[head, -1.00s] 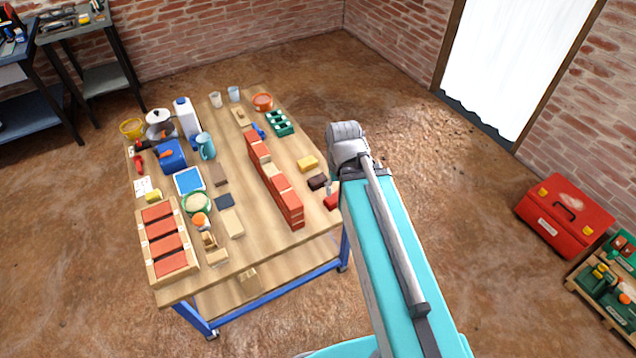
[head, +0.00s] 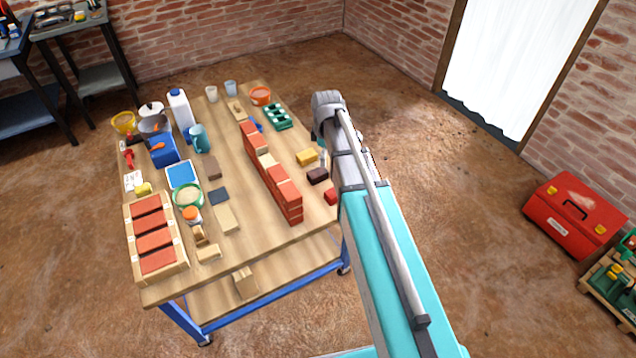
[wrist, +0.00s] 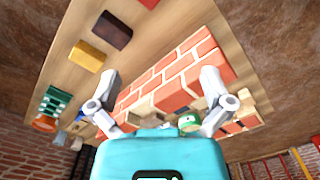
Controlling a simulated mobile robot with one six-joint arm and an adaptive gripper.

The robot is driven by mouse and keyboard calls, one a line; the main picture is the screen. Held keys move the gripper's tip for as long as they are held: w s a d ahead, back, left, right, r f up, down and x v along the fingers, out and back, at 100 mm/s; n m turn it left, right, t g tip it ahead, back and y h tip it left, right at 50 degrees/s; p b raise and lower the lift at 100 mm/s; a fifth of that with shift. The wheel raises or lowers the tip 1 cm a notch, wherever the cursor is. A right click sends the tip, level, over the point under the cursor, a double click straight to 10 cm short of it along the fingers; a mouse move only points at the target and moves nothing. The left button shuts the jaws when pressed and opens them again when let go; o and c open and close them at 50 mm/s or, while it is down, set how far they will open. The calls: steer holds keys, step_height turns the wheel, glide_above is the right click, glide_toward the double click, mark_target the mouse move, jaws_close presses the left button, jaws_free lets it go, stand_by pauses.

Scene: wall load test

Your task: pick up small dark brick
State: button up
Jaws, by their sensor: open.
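The small dark brick (head: 318,175) lies on the right side of the wooden table, between a yellow block (head: 307,157) and a red block (head: 331,197). In the wrist view the dark brick (wrist: 112,31) is at the upper left, beyond the fingertips and off to one side. My gripper (wrist: 160,85) is open and empty, its two fingers spread over the brick wall's side of the view. In the head view my arm reaches to the table's right edge and its fingers are mostly hidden.
A low brick wall (head: 275,180) stands left of the dark brick. A green tray (head: 277,117) and an orange bowl (head: 261,95) are at the table's far end. The left side of the table is crowded with tools and a crate of red bricks (head: 132,250).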

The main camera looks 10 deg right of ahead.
mark_target(317, 172)
steer(key=w+f+n+b, duration=0.5)
steer(key=w+n, duration=0.4)
steer(key=w, duration=0.2)
steer(key=shift+w+f+b, duration=0.3)
steer(key=shift+f, duration=0.5)
steer(key=shift+d+f, duration=0.1)
steer(key=shift+f, duration=0.05)
step_height(317, 172, down, 8)
steer(key=b, duration=0.8)
steer(key=shift+f+b, duration=0.15)
steer(key=shift+b, duration=0.15)
steer(key=shift+a+f+b, duration=0.2)
steer(key=shift+f+b, duration=2.4)
steer(key=shift+f, duration=0.05)
